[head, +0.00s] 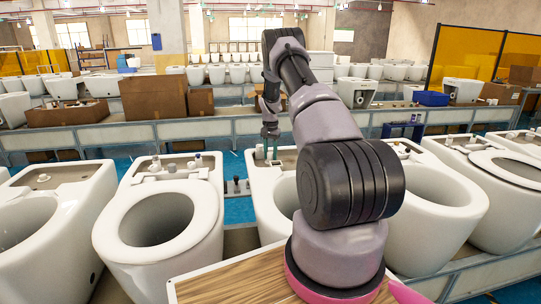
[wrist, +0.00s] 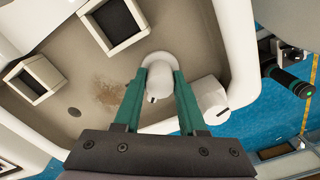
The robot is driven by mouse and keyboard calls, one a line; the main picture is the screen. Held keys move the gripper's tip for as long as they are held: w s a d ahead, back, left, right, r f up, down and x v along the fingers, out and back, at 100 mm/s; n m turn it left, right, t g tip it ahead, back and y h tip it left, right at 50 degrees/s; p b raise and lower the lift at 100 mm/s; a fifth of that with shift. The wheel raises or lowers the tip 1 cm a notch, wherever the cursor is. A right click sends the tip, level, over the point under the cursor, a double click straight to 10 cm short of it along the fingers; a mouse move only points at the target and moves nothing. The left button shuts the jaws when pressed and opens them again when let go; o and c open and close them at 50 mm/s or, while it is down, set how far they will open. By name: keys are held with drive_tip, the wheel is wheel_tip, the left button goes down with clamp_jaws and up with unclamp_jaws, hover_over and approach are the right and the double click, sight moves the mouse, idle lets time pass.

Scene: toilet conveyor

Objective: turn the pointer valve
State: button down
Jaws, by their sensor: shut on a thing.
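The pointer valve (wrist: 160,78) is a rounded white knob with a small dark mark, standing on the beige recessed deck of a white toilet. My gripper (wrist: 161,76) has its two green fingers on either side of the knob and is shut on it. In the head view my gripper (head: 269,152) reaches down behind my arm to the back deck of the middle toilet (head: 258,195). The valve cannot be made out there, and my arm hides part of that toilet.
A white cylindrical part (wrist: 211,98) stands close beside the right finger. Two square sockets (wrist: 113,26) rise from the deck on the left. A black cylinder (wrist: 288,82) lies beyond the rim. Toilets such as the left one (head: 120,225) flank the middle one.

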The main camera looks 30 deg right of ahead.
sight(270, 153)
drive_tip(key=shift+c, duration=2.4)
unclamp_jaws()
drive_tip(key=shift+r, duration=0.1)
wheel_tip(270, 153, up, 11)
drive_tip(key=shift+f, duration=0.2)
